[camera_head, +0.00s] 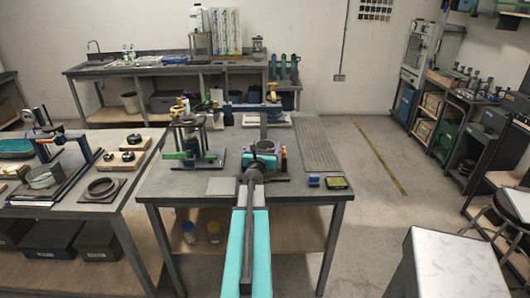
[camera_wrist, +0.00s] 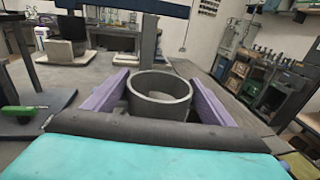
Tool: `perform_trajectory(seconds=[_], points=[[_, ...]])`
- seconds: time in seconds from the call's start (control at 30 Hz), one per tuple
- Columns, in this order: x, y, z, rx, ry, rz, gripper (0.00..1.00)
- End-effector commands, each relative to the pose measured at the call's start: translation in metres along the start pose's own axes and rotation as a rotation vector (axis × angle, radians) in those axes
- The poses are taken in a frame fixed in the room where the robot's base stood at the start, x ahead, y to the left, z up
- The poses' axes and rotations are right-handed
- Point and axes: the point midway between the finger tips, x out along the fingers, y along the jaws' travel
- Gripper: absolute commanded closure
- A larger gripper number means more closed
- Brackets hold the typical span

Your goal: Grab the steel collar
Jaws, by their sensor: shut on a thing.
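The steel collar (camera_wrist: 158,108) is a short grey open ring. In the wrist view it sits upright between the two purple fingers of my gripper (camera_wrist: 160,84), one finger along each side. My gripper is shut on it. In the head view my gripper (camera_head: 264,160) is over the middle table, and the collar (camera_head: 264,146) shows as a dark ring at its end. My own arm hides part of the table there. Whether the collar still touches the table cannot be told.
The middle table (camera_head: 185,186) also bears a stand with a green-handled part (camera_head: 178,155) at left and a small yellow-black item (camera_head: 336,183) at right. A grey ribbed mat (camera_head: 325,140) lies at right. The left table (camera_head: 75,215) holds another ring (camera_head: 102,187).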

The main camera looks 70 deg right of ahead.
Motion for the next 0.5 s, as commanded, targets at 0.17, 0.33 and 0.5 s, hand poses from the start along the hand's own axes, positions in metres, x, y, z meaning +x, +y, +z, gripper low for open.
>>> perform_trajectory(seconds=[0.17, 0.33, 0.5], points=[[-0.002, 0.000, 0.034, 0.001, -0.004, 0.000, 0.66], [-0.004, 0.000, 0.063, 0.002, -0.003, 0.000, 0.66], [-0.005, 0.001, 0.093, 0.001, -0.002, 0.001, 0.66]])
